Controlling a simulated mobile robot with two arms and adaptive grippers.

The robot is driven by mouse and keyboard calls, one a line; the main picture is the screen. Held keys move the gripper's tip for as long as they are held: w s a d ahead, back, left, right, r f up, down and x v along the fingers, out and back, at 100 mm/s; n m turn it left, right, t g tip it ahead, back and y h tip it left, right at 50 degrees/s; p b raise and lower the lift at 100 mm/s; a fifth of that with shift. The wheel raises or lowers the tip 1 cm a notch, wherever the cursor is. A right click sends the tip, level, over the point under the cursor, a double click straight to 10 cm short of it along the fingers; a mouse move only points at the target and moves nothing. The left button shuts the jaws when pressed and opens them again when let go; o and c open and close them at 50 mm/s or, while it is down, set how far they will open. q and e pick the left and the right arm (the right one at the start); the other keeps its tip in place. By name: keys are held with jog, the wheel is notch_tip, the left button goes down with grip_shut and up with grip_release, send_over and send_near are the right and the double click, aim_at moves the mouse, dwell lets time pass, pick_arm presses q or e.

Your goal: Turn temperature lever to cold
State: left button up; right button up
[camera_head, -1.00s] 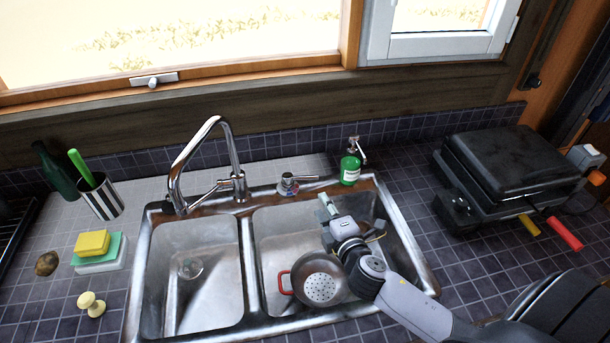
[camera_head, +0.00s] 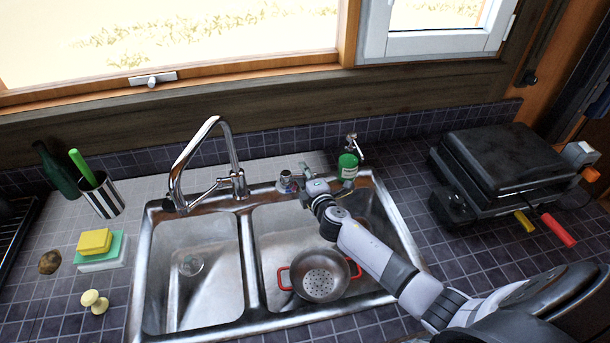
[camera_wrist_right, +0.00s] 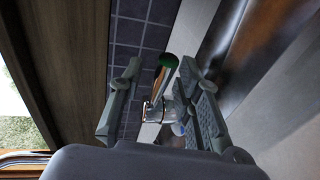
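In the right wrist view the two dark fingers of my right gripper (camera_wrist_right: 162,108) stand apart. A chrome part with a blue mark (camera_wrist_right: 178,128) shows between them. Contact with the lever cannot be made out. My left gripper is not in view.
A green soap bottle (camera_head: 347,167) stands close right of my right gripper. The double sink (camera_head: 250,265) holds a red-handled colander (camera_head: 320,282) below my forearm. A black grill (camera_head: 505,165) stands right. A striped cup (camera_head: 103,196) and sponges (camera_head: 100,248) are left.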

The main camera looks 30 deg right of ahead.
grip_shut()
dwell(0.3)
dwell(0.6)
